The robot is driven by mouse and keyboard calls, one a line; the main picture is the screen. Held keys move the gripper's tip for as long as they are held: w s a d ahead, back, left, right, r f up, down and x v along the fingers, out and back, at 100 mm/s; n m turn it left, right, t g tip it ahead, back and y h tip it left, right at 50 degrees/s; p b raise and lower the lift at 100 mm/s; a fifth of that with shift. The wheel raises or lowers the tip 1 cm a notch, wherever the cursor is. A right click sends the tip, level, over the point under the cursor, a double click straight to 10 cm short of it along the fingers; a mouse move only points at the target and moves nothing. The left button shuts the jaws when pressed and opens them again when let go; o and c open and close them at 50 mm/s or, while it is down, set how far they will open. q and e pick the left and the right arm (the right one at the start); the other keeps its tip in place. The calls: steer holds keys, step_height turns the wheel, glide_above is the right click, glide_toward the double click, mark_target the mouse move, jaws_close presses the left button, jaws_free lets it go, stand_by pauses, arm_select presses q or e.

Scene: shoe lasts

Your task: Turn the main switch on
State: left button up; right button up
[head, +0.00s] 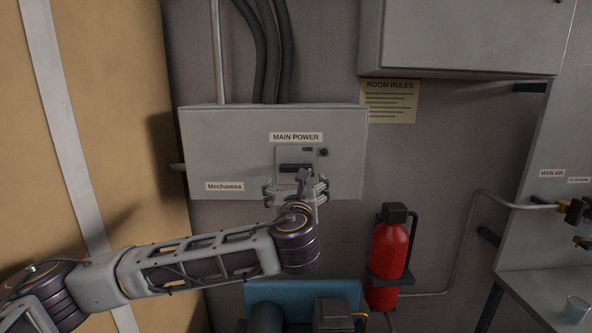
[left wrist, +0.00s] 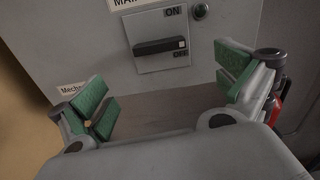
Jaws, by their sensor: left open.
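The main switch (head: 296,168) is a dark bar handle on the plate of the grey MAIN POWER box (head: 230,145). In the left wrist view the handle (left wrist: 158,47) lies roughly level, between the ON label above and the OFF label below. My left gripper (head: 296,190) is at the lower front of the box, just below the handle. Its green-padded fingers (left wrist: 165,95) are spread apart with nothing between them. The handle is beyond the fingertips, and I see no contact. My right gripper is not in view.
A small round dark part (head: 323,152) sits right of the switch. A red fire extinguisher (head: 389,250) hangs to the lower right. A grey cabinet (head: 460,40) juts out at the upper right. A blue object (head: 335,292) is below my arm.

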mark_target(296, 171)
arm_select(q)
steer(key=shift+w+f+m, duration=0.1)
steer(key=shift+w+m, duration=0.05)
steer(key=shift+m, duration=0.45)
steer(key=shift+w+p, duration=1.8)
steer(key=shift+w, duration=5.05)
steer(key=shift+c, duration=0.6)
steer(key=c, duration=0.7)
